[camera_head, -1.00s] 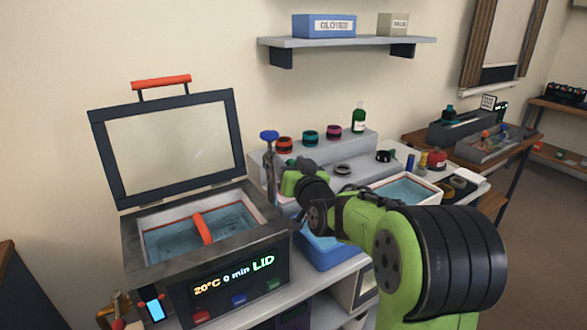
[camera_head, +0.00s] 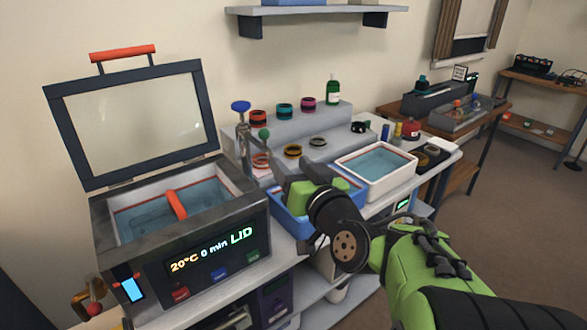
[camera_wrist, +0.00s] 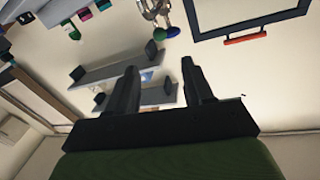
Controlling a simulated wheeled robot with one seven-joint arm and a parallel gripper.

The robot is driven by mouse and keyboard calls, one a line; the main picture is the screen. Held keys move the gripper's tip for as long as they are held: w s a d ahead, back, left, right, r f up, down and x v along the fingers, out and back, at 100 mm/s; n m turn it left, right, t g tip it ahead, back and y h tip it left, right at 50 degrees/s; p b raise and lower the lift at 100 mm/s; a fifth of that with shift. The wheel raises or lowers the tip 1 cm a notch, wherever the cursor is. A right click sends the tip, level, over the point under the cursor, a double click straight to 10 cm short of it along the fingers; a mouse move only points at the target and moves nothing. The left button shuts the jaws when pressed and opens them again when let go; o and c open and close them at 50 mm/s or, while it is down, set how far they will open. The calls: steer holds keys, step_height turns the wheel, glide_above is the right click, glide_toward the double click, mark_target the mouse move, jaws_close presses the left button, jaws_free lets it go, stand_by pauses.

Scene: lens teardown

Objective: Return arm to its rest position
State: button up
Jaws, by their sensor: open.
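My gripper (camera_wrist: 160,88) shows in the wrist view with its two dark fingers spread apart and nothing between them. In the head view my green and black arm reaches in from the lower right. Its gripper end (camera_head: 303,188) is over the blue tray (camera_head: 283,222), in front of the grey stepped stand (camera_head: 300,140). I cannot tell from the head view how high it is above the tray.
Left is the bath (camera_head: 180,225) with its lid (camera_head: 135,125) raised and a display reading 20°C 0 min LID. A clamp stand with a blue knob (camera_head: 241,106) is close to my gripper. A white water tray (camera_head: 376,171) and small parts are right. A wall shelf (camera_head: 315,13) hangs above.

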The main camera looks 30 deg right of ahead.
steer(key=s+a+f+n+g+y, duration=0.3)
steer(key=s+a+f+n+g, duration=0.25)
steer(key=a, duration=0.45)
steer(key=s+f+m+g+h, duration=0.1)
steer(key=s+f+g, duration=0.2)
steer(key=s, duration=0.4)
steer(key=s+f+m+g+h, duration=0.1)
steer(key=s+f+g, duration=0.25)
steer(key=s, duration=0.35)
step_height(320, 180, up, 13)
steer(key=s+p, duration=0.1)
steer(key=p, duration=1.2)
